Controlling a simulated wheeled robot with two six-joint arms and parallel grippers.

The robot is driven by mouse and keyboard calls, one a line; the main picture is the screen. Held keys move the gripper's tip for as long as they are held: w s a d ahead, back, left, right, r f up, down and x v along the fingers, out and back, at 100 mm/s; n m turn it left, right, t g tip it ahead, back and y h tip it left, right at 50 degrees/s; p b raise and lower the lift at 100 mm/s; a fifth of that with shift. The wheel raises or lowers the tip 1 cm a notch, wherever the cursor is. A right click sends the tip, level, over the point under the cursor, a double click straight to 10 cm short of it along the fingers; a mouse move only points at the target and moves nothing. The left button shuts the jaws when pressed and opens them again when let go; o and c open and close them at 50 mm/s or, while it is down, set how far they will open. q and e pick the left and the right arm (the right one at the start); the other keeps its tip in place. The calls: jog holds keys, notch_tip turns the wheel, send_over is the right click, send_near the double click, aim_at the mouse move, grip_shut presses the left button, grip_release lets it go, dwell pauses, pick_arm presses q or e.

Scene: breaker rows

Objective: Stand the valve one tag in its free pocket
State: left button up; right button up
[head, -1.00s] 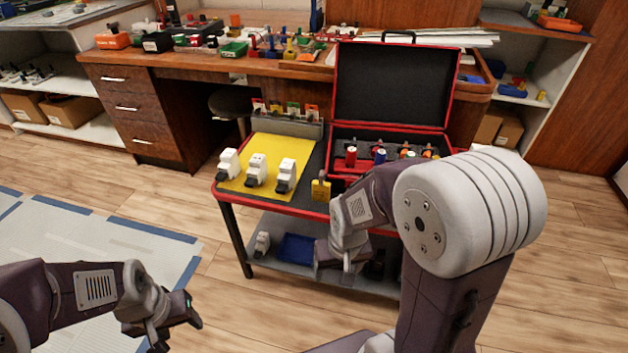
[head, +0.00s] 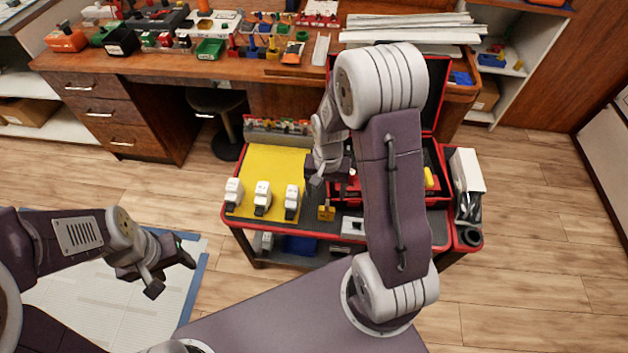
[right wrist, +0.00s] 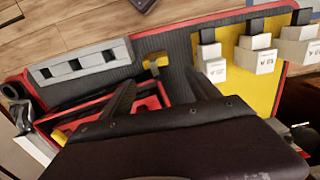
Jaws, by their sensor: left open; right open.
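A yellow piece (head: 327,211), tag-like, stands at the cart's front edge; it also shows in the right wrist view (right wrist: 154,62). I cannot read it or tell whether it is the valve one tag. A pale block (head: 353,227) with dark slots lies right of it, partly behind my right arm; in the right wrist view its slots (right wrist: 76,66) look empty. My right gripper (head: 331,180) is open and empty above the cart, its fingers (right wrist: 160,92) apart over the red case edge, short of the yellow piece. My left gripper (head: 170,274) is open and empty, away from the cart.
Several white breakers (head: 262,196) stand on the yellow mat (head: 272,165). A grey rack (head: 262,137) with small coloured pieces is behind it. The open red case (head: 436,155) is partly hidden by my right arm. A white box (head: 467,170) sits at the right side.

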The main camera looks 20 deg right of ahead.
aim_at(327, 209)
jog(key=shift+s+f+b, duration=0.2)
jog(key=shift+s+b, duration=0.2)
jog(key=shift+s, duration=0.65)
notch_tip(327, 209, down, 3)
jog(key=shift+w+r+b, duration=0.1)
jog(key=shift+w+b, duration=0.05)
jog(key=shift+b, duration=0.3)
jog(key=shift+w+f, duration=0.2)
jog(key=shift+w, duration=0.05)
notch_tip(327, 209, down, 5)
jog(key=shift+s+r+b, duration=0.1)
jog(key=shift+r+b, duration=0.05)
jog(key=shift+b, duration=0.75)
pick_arm(q)
jog(key=s+f, duration=0.1)
jog(key=f, duration=0.1)
jog(key=shift+s+f, duration=0.4)
pick_arm(e)
jog(key=shift+c, duration=0.3)
jog(key=c, duration=1.4)
